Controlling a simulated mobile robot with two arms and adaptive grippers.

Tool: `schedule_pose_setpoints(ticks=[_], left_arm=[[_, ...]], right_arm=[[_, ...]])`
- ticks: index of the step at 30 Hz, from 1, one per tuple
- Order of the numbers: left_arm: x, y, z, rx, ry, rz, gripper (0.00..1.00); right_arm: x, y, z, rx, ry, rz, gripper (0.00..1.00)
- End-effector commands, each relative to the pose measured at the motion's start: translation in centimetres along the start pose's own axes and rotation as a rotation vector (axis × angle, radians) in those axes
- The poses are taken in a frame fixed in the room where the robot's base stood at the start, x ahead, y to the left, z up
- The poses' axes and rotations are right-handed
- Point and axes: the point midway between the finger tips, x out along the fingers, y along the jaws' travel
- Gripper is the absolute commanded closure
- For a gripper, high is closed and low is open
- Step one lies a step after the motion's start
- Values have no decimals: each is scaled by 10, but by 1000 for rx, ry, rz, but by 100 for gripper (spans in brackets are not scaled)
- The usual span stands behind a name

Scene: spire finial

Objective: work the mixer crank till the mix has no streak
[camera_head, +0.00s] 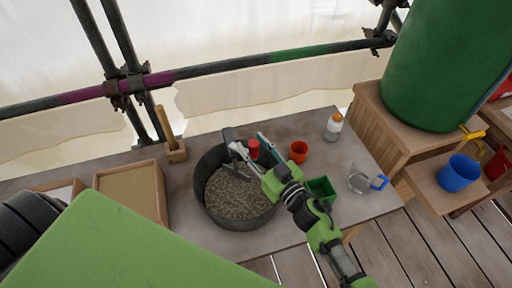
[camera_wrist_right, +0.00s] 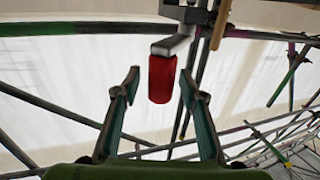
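The mixer is a dark round tub (camera_head: 204,205) on the table, holding a speckled grey-brown mix (camera_head: 238,194). I cannot make out clear streaks at this size. A grey crank arm crosses the tub's back rim and carries an upright red grip (camera_head: 253,149). In the right wrist view the red grip (camera_wrist_right: 162,79) hangs from the metal crank arm (camera_wrist_right: 171,45). My right gripper (camera_head: 254,145) is open, with its fingers spread to either side of the grip. In the wrist view, gaps show between the grip and both fingers (camera_wrist_right: 160,85). My left gripper is not in view.
A wooden tray (camera_head: 165,205) and a wooden-handled tool (camera_head: 167,128) are left. Scaffold pipes (camera_head: 230,65) run behind the table.

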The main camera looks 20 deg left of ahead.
Motion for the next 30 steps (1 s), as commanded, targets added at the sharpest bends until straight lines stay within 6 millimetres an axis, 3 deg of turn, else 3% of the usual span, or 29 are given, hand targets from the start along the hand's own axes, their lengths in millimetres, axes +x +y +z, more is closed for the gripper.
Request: schedule_pose_setpoints(ticks=[5,19,24,30], left_arm=[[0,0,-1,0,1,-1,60],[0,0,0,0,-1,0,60],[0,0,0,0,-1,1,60],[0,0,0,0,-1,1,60]], right_arm=[[-15,1,1,-1,-1,1,61],[-105,1,1,1,-2,1,61],[-118,1,0,0,0,1,61],[-119,0,0,0,0,1,61]])
